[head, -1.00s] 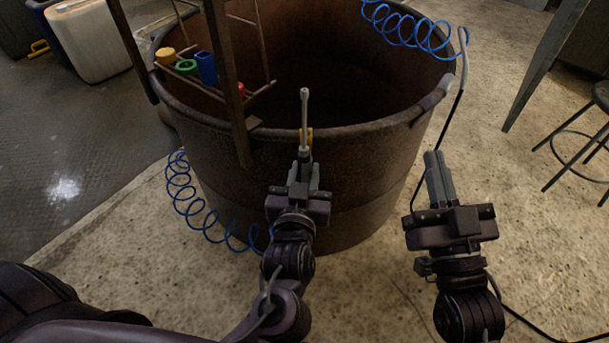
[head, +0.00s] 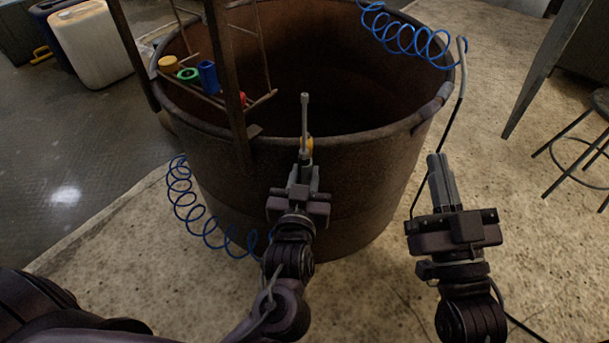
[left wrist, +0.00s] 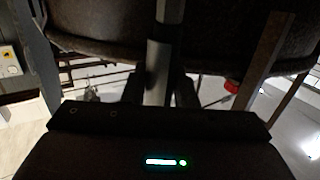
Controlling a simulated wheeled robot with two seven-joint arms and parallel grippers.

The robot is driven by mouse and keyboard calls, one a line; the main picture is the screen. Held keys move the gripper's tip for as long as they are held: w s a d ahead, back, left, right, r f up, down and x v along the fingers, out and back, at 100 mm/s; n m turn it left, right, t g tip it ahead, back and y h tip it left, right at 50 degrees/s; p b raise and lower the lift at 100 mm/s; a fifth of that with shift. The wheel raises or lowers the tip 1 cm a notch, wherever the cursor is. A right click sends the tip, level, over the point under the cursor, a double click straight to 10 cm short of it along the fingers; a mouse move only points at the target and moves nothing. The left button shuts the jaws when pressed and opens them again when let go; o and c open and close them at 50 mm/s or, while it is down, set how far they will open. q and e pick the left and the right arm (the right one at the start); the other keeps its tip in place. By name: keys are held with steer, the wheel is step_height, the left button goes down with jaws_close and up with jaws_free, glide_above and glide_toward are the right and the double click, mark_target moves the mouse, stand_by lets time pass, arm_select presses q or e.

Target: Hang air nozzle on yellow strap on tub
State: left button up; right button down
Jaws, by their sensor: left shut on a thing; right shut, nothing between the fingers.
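The air nozzle (head: 304,117) is a thin grey tube standing upright in front of the tub. My left gripper (head: 304,175) is shut on it; it also shows in the left wrist view as a grey shaft (left wrist: 159,65) between the fingers. The tub (head: 345,180) is large, round and rusty brown. A small patch of the yellow strap (head: 309,143) shows just behind the nozzle at the tub's near wall; most of it is hidden. I cannot tell whether the nozzle touches it. My right gripper (head: 440,175) is shut and empty, right of the tub.
A blue coiled hose (head: 205,225) hangs at the tub's left, another (head: 405,35) at its upper right. A metal rack (head: 232,85) with coloured items stands at the tub's left rim. A stool (head: 585,140) is at right.

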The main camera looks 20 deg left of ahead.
arm_select(q)
steer(key=shift+w, duration=0.1)
steer(key=shift+a+p+x, duration=0.15)
steer(key=shift+p+x, duration=0.05)
steer(key=shift+x, duration=0.6)
steer(key=shift+a+p+x, duration=0.15)
steer(key=shift+p+x, duration=0.05)
steer(key=shift+x, duration=0.65)
steer(key=shift+a+r, duration=0.1)
steer(key=shift+r, duration=0.15)
arm_select(e)
steer(key=shift+s+r, duration=0.15)
steer(key=shift+r, duration=0.35)
arm_select(q)
steer(key=shift+w+r, duration=0.1)
steer(key=shift+r, duration=0.05)
arm_select(e)
steer(key=shift+r, duration=0.15)
arm_select(q)
steer(key=shift+w+a+r+p, duration=0.1)
steer(key=shift+p, duration=0.3)
arm_select(e)
steer(key=shift+s+r, duration=0.2)
steer(key=shift+r, duration=0.15)
arm_select(q)
steer(key=shift+f, duration=0.2)
arm_select(e)
steer(key=shift+f, duration=0.15)
